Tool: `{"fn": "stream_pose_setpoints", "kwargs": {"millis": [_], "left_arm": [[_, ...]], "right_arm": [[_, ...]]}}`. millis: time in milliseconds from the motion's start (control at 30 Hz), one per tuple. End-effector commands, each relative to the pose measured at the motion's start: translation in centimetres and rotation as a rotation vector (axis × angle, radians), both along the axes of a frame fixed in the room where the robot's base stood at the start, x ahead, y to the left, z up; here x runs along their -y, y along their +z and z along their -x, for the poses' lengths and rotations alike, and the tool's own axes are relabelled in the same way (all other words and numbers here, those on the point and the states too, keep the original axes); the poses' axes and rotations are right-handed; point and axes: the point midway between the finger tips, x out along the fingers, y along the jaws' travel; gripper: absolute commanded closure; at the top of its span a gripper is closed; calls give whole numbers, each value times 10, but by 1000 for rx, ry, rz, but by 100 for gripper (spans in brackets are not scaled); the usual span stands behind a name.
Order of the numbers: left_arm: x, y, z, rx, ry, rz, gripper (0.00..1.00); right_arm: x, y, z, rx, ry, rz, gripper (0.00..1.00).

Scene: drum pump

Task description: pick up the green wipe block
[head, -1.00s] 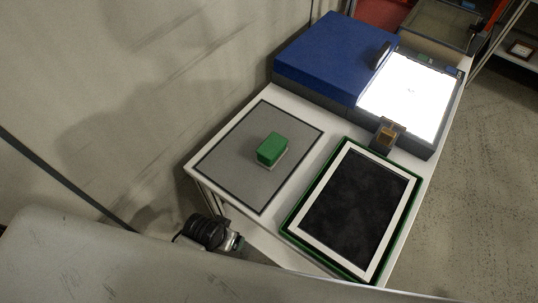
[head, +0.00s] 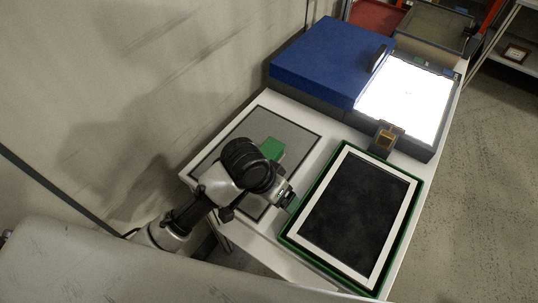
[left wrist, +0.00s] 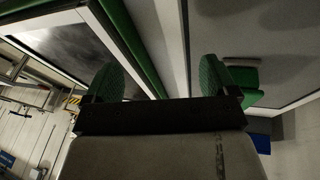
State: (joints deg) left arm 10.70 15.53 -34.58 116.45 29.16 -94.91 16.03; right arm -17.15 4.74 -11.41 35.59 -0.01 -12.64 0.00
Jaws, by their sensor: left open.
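The green wipe block (head: 271,149) sits on the grey mat (head: 227,150). In the head view my left arm covers part of it. In the left wrist view the block (left wrist: 246,78) shows behind the right-hand finger, on the grey surface. My left gripper (head: 287,197) is at the mat's near right edge, beside the green-framed tray, apart from the block. In the left wrist view its two green-padded fingers (left wrist: 160,78) are spread with nothing between them. My right gripper is not in view.
The green-framed tray (head: 319,255) with a dark panel lies right of the mat. A blue-lidded box (head: 330,60) with a bright lit panel (head: 402,98) stands behind. A small brown-topped item (head: 385,140) sits between. A wall is on the left.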

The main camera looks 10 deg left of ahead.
Motion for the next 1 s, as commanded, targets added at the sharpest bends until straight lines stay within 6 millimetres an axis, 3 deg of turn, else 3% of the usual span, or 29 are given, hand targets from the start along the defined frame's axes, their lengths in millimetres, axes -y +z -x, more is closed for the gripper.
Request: {"fn": "stream_pose_setpoints", "kwargs": {"millis": [33,200,400,667,767,1000], "left_arm": [[3,5,-16,-5,-22,-26,13],[5,17,-53,-71,-50,-116,13],[-16,39,-97,-130,3,-240,13],[-42,64,-130,-175,95,-330,13],[-45,59,-133,-180,108,-338,13],[-45,23,-133,-181,108,-338,13]], "right_arm": [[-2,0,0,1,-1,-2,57],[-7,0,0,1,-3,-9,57],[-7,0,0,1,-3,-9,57],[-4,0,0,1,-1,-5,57],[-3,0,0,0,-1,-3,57],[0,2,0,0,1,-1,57]]}}
